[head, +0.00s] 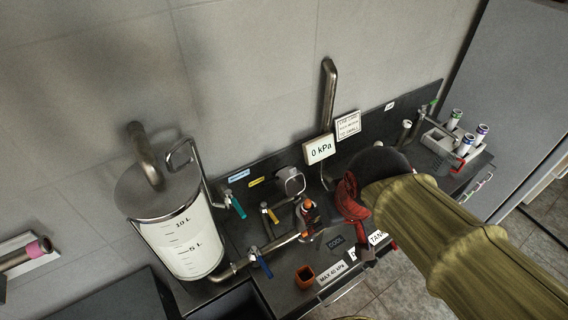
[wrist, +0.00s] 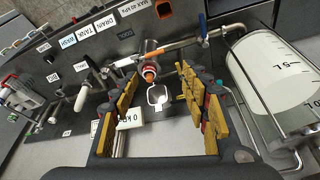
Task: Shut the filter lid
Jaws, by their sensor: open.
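The filter lid (head: 291,181) is a small pale, rounded-square plate with a darker rim. It stands raised behind the filter housing (head: 308,212), a metal body with orange-red parts on the pipe run. In the wrist view the lid (wrist: 158,97) shows between my fingers, beyond their tips, with the housing (wrist: 149,70) just above it in the picture. My gripper (head: 350,214) is open and empty, to the right of the housing in the head view. Its yellow-padded fingers (wrist: 157,79) are spread in the wrist view. I cannot tell how far they are from the lid.
A clear graduated tank (head: 185,240) stands at left. Valves with teal (head: 238,207), yellow (head: 271,215) and blue (head: 262,262) handles surround the pipes. A bottle rack (head: 440,145) is at right.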

